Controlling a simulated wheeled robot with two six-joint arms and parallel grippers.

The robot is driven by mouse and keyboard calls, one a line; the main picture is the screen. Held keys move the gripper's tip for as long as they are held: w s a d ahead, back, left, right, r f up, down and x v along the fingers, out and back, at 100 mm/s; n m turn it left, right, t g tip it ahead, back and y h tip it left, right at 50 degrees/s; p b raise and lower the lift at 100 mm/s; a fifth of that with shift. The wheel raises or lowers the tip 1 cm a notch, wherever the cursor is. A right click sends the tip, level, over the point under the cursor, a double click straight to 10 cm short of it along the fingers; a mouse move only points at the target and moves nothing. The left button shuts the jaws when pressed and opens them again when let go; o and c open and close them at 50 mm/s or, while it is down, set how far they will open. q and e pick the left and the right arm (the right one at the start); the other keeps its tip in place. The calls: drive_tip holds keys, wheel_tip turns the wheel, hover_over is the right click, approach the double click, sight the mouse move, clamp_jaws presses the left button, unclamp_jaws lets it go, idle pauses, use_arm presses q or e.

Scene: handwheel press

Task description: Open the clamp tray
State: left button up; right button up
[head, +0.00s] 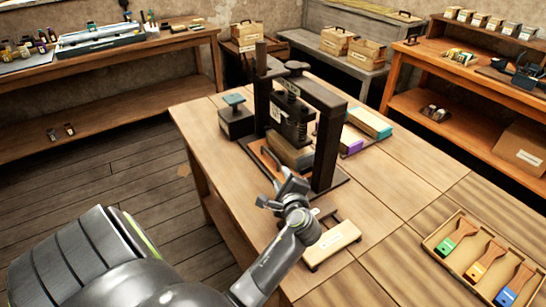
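The handwheel press has a tall black frame (329,150) and stands on the wooden table. Low in its front is a brown tray-like part (258,150), which I take for the clamp tray; a thick brown block (293,154) lies above it under the screw. Whether the tray is open is too small to tell. My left gripper (274,190) is just in front of the press base, at its near edge. Its fingers look spread, with nothing seen between them. Contact with the tray cannot be told. My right gripper is not in view.
A pale block on a dark holder (333,244) lies close to my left forearm. A dark box with a teal top (236,115) stands left of the press. Coloured blocks (369,123) lie behind it. The right middle tabletop is clear.

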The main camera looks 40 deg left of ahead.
sight(273, 158)
use_arm(q)
drive_tip(key=p+x, duration=0.1)
drive_tip(key=x, duration=1.1)
drive_tip(key=shift+w+a+f, duration=0.1)
drive_tip(key=shift+w+a, duration=0.1)
drive_tip(key=shift+a, duration=0.1)
drive_tip(key=shift+c, duration=0.2)
clamp_jaws()
